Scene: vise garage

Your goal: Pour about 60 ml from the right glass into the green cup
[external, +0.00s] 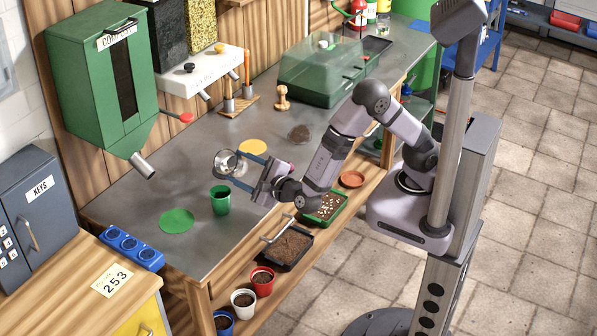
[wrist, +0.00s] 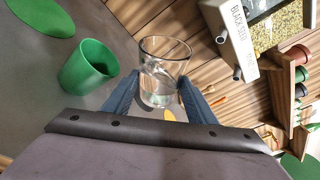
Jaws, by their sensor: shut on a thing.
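My gripper (external: 240,172) is shut on a clear glass (external: 229,162) and holds it above the grey worktop, behind and slightly right of the green cup. In the wrist view the glass (wrist: 164,70) sits between my two blue fingers (wrist: 152,92), with what looks like clear liquid low in it. The green cup (external: 220,201) stands upright on the worktop; in the wrist view it (wrist: 88,68) is just left of the glass, apart from it. I cannot tell the exact tilt of the glass. A second glass is not clearly visible.
A green disc (external: 177,221) lies left of the cup and a yellow disc (external: 253,147) behind my gripper. A green compost dispenser (external: 100,80) hangs at the left. A black soil tray (external: 287,247) and several pots are on the lower front shelf. A green lidded box (external: 322,75) stands at the back.

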